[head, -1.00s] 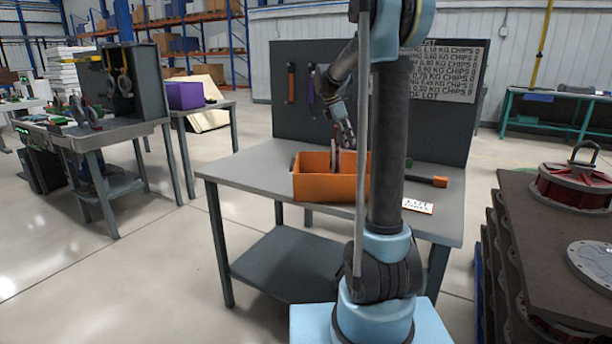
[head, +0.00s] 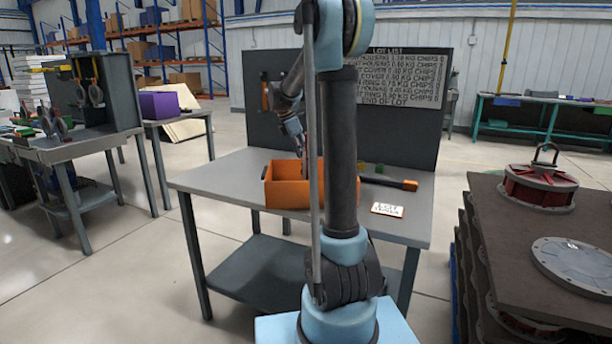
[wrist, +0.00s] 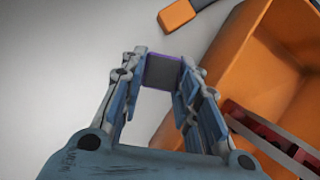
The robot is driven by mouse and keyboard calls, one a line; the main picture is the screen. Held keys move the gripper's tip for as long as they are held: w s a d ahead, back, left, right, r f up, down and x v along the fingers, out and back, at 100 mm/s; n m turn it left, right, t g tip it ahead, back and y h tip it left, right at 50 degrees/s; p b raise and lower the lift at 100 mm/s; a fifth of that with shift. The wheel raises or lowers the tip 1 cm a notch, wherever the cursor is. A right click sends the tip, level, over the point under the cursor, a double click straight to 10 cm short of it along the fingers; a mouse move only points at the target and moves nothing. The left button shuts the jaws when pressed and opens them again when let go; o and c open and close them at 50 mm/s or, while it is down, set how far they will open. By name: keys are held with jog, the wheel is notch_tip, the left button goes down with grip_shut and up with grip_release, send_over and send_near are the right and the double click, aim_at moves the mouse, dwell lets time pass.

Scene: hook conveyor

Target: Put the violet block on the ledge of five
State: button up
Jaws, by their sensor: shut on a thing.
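My gripper (wrist: 160,85) shows in the wrist view with its two fingers shut on a small block (wrist: 162,72). The block has a dark grey face and violet edges, and sits between the fingertips. In the head view my gripper (head: 297,140) hangs above the orange bin (head: 287,195) on the grey table; my arm partly covers that area, and I cannot make out the block there. In the wrist view the orange bin (wrist: 222,75) lies just right of the fingers. I cannot pick out the ledge of five in either view.
An orange-ended tool (head: 408,185) and a white label card (head: 387,209) lie on the table (head: 230,170) right of the bin. A dark panel with a lot list (head: 395,75) stands behind. Flanged parts (head: 540,188) are stacked at right. A purple bin (head: 160,105) stands on the left table.

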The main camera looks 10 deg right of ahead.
jog(key=shift+f, duration=3.75)
jog(key=o, duration=0.8)
